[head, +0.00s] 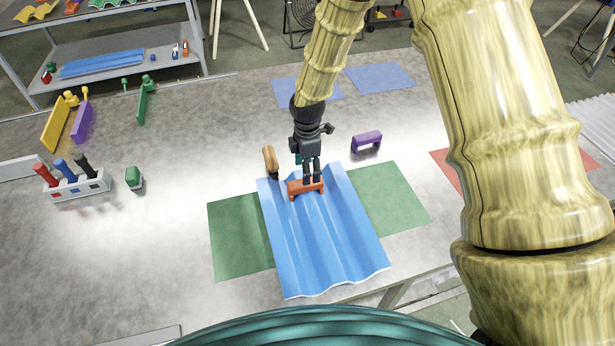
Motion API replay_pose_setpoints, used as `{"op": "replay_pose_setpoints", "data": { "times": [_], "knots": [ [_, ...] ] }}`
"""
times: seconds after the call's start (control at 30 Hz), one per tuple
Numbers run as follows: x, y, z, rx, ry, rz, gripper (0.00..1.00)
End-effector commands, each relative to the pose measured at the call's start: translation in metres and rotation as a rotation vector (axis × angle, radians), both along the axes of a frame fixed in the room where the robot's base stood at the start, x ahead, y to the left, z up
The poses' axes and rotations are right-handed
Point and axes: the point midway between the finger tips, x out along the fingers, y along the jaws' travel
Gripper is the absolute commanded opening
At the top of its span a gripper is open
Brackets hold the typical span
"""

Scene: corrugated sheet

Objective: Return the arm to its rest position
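My arm reaches down from the top of the head view, and my gripper (313,183) points down at the far part of a blue corrugated sheet (325,245). Its fingertips are at an orange bridge-shaped block (299,192) that rests on the sheet. The fingers look close together, but I cannot tell whether they grip the block, touch it or stand just behind it. The sheet lies on the grey table across a green mat (235,240), which shows on both sides of it.
A wooden-handled tool (270,158) stands by the sheet's far left corner. A purple bridge block (367,140) lies right of the gripper. A white holder (75,187) with coloured handles, a green block (134,178) and upright coloured pieces (60,122) stand left. The left-front table is clear.

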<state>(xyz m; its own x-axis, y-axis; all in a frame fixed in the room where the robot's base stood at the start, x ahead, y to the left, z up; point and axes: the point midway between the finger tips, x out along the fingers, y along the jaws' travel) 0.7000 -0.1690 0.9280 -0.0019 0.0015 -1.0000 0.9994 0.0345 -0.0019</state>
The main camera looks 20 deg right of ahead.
Motion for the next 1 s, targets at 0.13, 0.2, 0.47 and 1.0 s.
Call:
{"op": "replay_pose_setpoints", "data": {
  "times": [0.13, 0.2, 0.47, 1.0],
  "knots": [
    [0.0, 0.0, 0.021, 0.0, -0.001, 0.0, 0.63],
    [0.0, 0.0, 0.027, 0.0, -0.001, 0.001, 0.63],
    [-0.001, 0.0, 0.038, 0.0, 0.001, 0.001, 0.63],
    [-0.001, 0.0, 0.101, 0.0, 0.001, 0.001, 0.63]
  ]
}}
